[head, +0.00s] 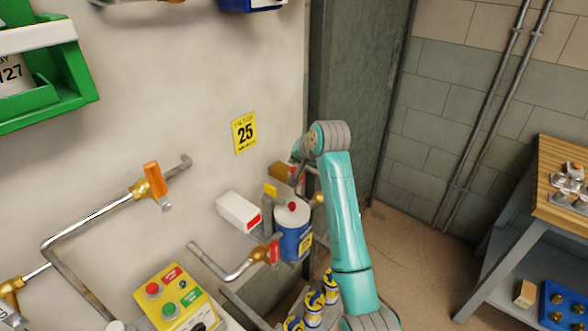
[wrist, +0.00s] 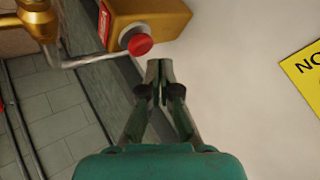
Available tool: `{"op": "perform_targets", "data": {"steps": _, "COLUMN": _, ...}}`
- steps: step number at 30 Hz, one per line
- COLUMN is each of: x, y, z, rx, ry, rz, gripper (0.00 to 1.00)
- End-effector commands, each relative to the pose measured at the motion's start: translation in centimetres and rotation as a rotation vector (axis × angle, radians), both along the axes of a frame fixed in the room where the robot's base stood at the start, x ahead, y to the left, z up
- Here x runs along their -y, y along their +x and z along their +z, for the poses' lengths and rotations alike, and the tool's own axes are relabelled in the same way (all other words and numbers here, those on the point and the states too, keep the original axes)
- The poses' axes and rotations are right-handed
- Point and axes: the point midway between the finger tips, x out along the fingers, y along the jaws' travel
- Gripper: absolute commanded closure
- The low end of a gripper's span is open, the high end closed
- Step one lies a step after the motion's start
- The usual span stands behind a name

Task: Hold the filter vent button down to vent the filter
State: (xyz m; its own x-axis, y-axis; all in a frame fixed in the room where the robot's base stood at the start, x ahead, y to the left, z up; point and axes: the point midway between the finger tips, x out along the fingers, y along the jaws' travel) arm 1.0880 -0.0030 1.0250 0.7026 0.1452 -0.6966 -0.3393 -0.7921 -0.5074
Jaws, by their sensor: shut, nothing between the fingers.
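A brass-coloured box (wrist: 152,17) with a round red button (wrist: 140,45) and a small red label shows at the top of the wrist view. The label is not readable. In the head view, the box (head: 280,170) is on the wall above a blue and white filter canister (head: 291,232). My gripper (wrist: 159,68) is shut and empty. Its fingertips are close to the button, just below and right of it in the wrist view, and appear apart from it. In the head view my arm's end is beside the box, and the fingertips are hard to make out.
A white box (head: 238,211) and a pipe with a red-handled valve (head: 266,254) are near the canister. A yellow control panel (head: 170,298) is at lower left. A yellow sign (wrist: 304,75) is on the wall at right in the wrist view. A workbench (head: 560,205) stands at right.

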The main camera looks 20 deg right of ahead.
Motion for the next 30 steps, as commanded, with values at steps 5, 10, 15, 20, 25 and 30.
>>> {"op": "perform_targets", "data": {"steps": 5, "x": 0.0, "y": 0.0, "z": 0.1, "rx": 0.0, "ry": 0.0, "rz": 0.0, "gripper": 1.0}}
{"op": "perform_targets", "data": {"steps": 10, "x": 0.0, "y": 0.0, "z": 0.1, "rx": 0.0, "ry": 0.0, "rz": 0.0, "gripper": 1.0}}
{"op": "perform_targets", "data": {"steps": 15, "x": 0.0, "y": 0.0, "z": 0.9, "rx": 0.0, "ry": 0.0, "rz": 0.0, "gripper": 1.0}}
{"op": "perform_targets", "data": {"steps": 20, "x": 0.0, "y": 0.0, "z": 2.3, "rx": 0.001, "ry": 0.0, "rz": 0.0, "gripper": 1.0}}
{"op": "perform_targets", "data": {"steps": 25, "x": 0.0, "y": 0.0, "z": 3.8, "rx": 0.001, "ry": 0.0, "rz": 0.0, "gripper": 1.0}}
{"op": "perform_targets", "data": {"steps": 30, "x": 0.0, "y": 0.0, "z": 5.0, "rx": 0.0, "ry": -0.001, "rz": 0.001, "gripper": 1.0}}
